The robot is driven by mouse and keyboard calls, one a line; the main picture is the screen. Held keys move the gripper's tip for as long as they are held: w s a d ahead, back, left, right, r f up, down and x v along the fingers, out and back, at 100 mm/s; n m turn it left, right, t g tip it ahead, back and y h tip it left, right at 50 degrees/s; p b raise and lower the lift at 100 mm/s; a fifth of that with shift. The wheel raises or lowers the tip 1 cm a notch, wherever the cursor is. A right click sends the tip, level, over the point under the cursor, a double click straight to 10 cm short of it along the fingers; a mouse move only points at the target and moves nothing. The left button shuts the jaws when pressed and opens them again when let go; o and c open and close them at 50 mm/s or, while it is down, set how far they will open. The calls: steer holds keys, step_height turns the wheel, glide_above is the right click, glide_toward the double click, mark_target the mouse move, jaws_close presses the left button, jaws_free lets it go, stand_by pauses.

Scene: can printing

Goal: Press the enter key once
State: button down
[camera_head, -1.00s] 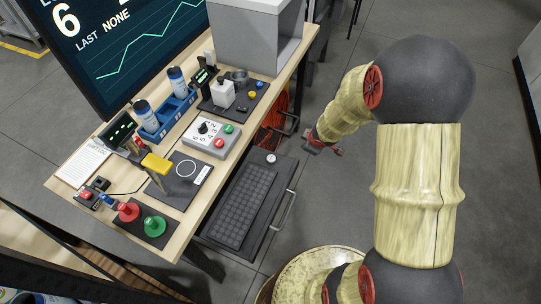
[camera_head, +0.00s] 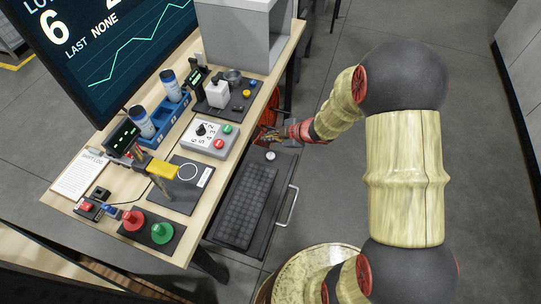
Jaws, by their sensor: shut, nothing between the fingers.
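A dark keyboard (camera_head: 247,207) lies on a black pull-out tray (camera_head: 262,232) below the front edge of the workbench. The single enter key is too small to make out. My gripper (camera_head: 262,136) is shut and empty. It is beyond the far end of the keyboard, near the bench's front edge, and apart from the keys. Its fingers point left, toward the bench.
The wooden bench (camera_head: 80,222) holds a grey dial box (camera_head: 210,138) with buttons, a red button (camera_head: 132,221), a green button (camera_head: 162,232), a blue can rack (camera_head: 172,112) and a large screen (camera_head: 100,45). A tray handle (camera_head: 289,206) juts out on the right.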

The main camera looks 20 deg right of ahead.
steer(key=b, duration=0.8)
glide_above(270, 157)
step_height(270, 157, down, 7)
steer(key=shift+f, duration=0.9)
stand_by(0.3)
steer(key=shift+f, duration=0.45)
steer(key=shift+f+b, duration=0.85)
steer(key=shift+f, duration=0.05)
stand_by(1.0)
steer(key=shift+r, duration=0.15)
steer(key=shift+r+p, duration=1.25)
steer(key=shift+p, duration=0.15)
step_height(270, 157, up, 5)
steer(key=p, duration=0.5)
